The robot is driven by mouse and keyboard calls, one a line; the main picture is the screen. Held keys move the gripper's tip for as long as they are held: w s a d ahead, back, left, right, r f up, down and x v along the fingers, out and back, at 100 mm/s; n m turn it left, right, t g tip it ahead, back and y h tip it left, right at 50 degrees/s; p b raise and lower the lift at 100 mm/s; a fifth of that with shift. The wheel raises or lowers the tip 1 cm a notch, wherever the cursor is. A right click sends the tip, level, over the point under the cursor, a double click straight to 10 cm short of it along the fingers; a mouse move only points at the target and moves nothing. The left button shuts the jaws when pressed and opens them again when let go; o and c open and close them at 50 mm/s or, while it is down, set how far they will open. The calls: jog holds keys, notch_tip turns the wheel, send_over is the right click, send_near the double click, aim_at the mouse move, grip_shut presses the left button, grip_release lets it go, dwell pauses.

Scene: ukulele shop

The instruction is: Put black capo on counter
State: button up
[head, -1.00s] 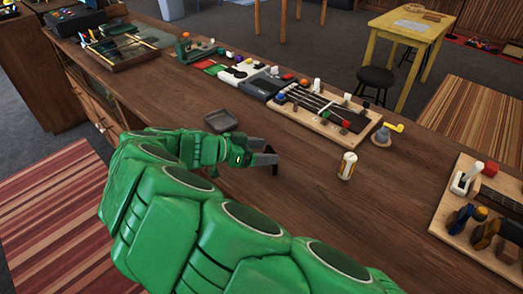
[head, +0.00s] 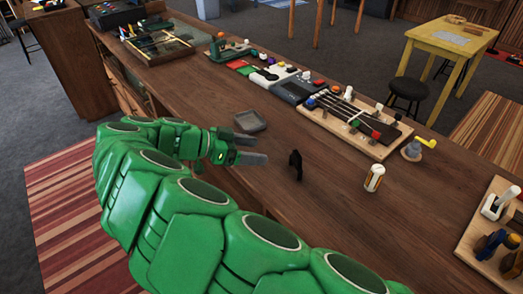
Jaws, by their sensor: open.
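The black capo (head: 295,165) stands on the wooden counter (head: 330,215), to the right of my gripper and left of a small bottle. My gripper (head: 262,158) is at the end of my green arm, low over the counter. Its jaws are open and empty, with a gap of bare counter between the fingertips and the capo.
A grey tray (head: 249,121) lies just behind my gripper. A white and orange bottle (head: 374,178) stands right of the capo. A wooden board with a fretboard (head: 350,122) lies farther back. Another tool board (head: 490,235) is at the right edge.

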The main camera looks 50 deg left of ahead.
jog(key=shift+s+a+r, duration=0.15)
jog(key=shift+s+r, duration=0.05)
jog(key=shift+s, duration=0.25)
